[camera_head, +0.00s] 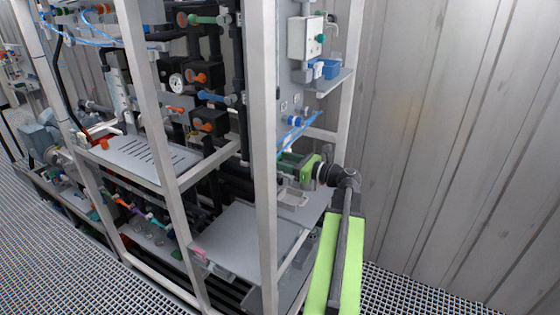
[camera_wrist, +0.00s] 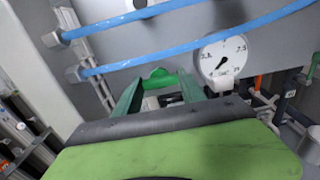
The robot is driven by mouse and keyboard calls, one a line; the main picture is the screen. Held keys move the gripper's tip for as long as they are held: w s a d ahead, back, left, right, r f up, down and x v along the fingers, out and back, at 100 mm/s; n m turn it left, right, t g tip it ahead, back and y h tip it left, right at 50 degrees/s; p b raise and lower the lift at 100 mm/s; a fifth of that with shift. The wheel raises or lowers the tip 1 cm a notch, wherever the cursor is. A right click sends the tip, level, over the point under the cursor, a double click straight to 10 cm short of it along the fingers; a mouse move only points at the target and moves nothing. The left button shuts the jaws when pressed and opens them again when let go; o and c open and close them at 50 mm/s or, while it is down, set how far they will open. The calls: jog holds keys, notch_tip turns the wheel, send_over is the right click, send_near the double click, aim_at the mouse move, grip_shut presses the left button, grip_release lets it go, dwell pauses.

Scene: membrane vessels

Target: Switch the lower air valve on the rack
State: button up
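A green valve handle (camera_wrist: 160,78) sits on the grey rack panel, just beyond the fingertips of my gripper (camera_wrist: 161,90) in the wrist view. The two dark green fingers stand apart, one on each side of the handle. I cannot tell whether they touch it. In the head view my gripper (camera_head: 293,163) reaches into the right end of the rack from the right, and its body and the post hide the handle there.
A round white gauge (camera_wrist: 222,62) is right of the fingers, and two blue hoses (camera_wrist: 190,50) cross above them. A white frame post (camera_head: 264,150) stands left of my gripper. A corrugated metal wall (camera_head: 450,120) is at the right.

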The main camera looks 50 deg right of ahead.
jog(key=c, duration=0.7)
jog(key=shift+a, duration=0.2)
jog(key=shift+c, duration=0.4)
jog(key=shift+d, duration=0.2)
jog(key=shift+n, duration=2)
jog(key=n, duration=0.3)
jog(key=shift+n, duration=0.3)
jog(key=n, duration=0.4)
jog(key=shift+n, duration=2.1)
jog(key=shift+f, duration=0.1)
